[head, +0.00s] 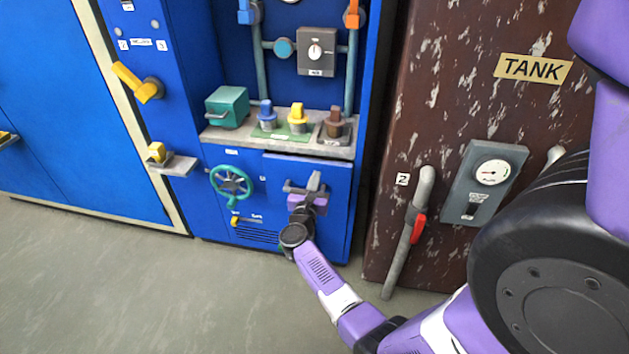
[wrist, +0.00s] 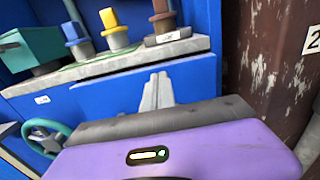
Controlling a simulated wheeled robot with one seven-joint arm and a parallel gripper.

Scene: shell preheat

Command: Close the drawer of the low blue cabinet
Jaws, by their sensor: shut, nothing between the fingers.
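The low blue cabinet (head: 212,158) stands under a grey counter. Its drawer has a plain blue front (head: 278,170) on the right side, below the counter edge. This front also shows in the wrist view (wrist: 190,84). My gripper (head: 316,174) is in front of the drawer front, with its two grey fingers together and nothing between them. In the wrist view the shut fingers (wrist: 157,80) point at the upper part of the drawer front. I cannot tell whether they touch it. My gripper's body hides the lower part of the front, and no handle shows.
A teal handwheel (head: 231,184) and a small yellow lever (head: 236,221) are left of the drawer. Blue, yellow and brown knobs (head: 335,122) stand on the counter. A brown tank panel (head: 395,150) with a red-handled pipe (head: 418,228) is to the right. Floor is clear at left.

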